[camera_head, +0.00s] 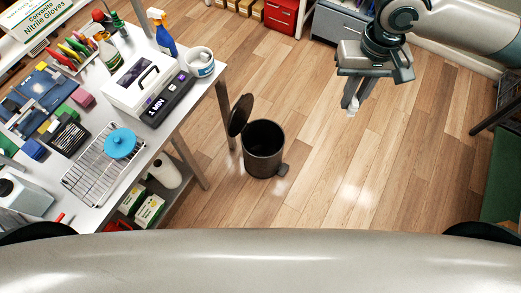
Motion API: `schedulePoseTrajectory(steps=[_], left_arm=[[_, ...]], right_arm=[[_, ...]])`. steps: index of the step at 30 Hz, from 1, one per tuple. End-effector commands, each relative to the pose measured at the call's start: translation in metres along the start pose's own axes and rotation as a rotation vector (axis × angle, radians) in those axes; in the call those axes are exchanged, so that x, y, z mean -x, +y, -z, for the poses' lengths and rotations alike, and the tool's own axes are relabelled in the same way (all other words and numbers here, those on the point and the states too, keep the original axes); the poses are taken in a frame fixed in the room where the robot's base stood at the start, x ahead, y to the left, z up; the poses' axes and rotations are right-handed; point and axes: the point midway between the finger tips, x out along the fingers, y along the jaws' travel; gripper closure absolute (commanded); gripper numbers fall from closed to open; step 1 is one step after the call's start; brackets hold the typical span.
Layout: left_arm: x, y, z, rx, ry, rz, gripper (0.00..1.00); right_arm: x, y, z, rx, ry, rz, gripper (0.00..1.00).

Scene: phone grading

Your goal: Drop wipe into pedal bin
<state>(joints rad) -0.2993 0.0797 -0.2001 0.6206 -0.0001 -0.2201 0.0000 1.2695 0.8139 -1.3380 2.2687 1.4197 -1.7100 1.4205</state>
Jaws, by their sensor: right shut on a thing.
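The pedal bin (263,150) stands on the wooden floor near the middle of the view. It is dark, round and open at the top, with its lid (240,115) raised on the left side and its pedal at the lower right. My right gripper (352,106) hangs above the floor, to the right of the bin and apart from it. It is shut on a small whitish wipe (352,112), of which only a little shows at the fingertips. My left gripper is not in view.
A white workbench (207,102) at the left carries a boxy device (150,88), spray bottles, a white tub (200,62) and a wire rack (103,165). A paper roll (165,171) is on its lower shelf. Red drawers (281,15) stand at the back. Floor between bin and gripper is clear.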

Motion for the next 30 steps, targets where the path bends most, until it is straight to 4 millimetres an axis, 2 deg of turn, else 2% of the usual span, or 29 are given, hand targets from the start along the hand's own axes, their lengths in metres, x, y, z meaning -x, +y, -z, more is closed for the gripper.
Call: schedulePoseTrajectory(steps=[5, 11, 17, 24, 30], left_arm=[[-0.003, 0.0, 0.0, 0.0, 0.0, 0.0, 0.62], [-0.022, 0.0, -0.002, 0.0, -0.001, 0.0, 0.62], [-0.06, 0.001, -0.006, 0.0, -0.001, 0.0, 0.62], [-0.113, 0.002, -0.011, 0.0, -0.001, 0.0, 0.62], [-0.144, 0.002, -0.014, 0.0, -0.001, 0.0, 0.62]], right_arm=[[-0.003, 0.0, 0.0, 0.0, 0.0, 0.0, 1.0], [-0.022, 0.0, 0.0, 0.001, 0.001, 0.0, 1.0], [-0.06, -0.001, 0.0, 0.003, 0.001, -0.001, 1.0], [-0.113, -0.001, 0.001, 0.003, 0.002, -0.001, 1.0], [-0.144, 0.0, 0.001, 0.001, 0.002, 0.0, 1.0]])
